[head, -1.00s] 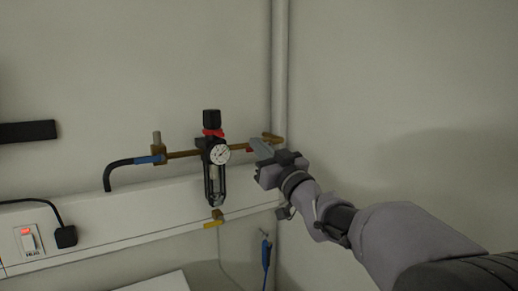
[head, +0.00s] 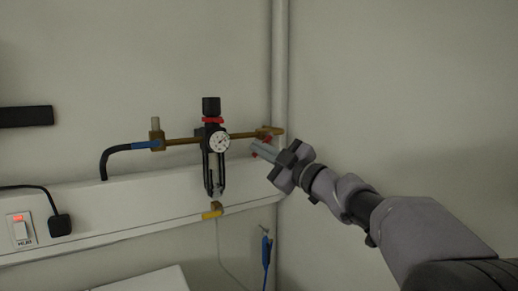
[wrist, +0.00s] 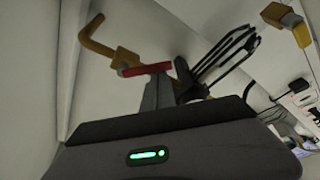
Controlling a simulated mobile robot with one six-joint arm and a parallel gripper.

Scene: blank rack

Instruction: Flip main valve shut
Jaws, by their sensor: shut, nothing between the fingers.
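The brass main valve (head: 268,132) sits on the air line by the corner pipe, right of the regulator. In the wrist view the lever (wrist: 147,69) runs crosswise just past the fingertips, beside the brass fitting (wrist: 124,56). My gripper (head: 258,149) is shut with nothing held. Its tips (wrist: 158,82) are close to the lever; I cannot tell whether they touch it.
A vertical pipe (head: 280,70) runs in the corner behind the valve. A blue cable (head: 266,252) hangs below. The right wall is bare.

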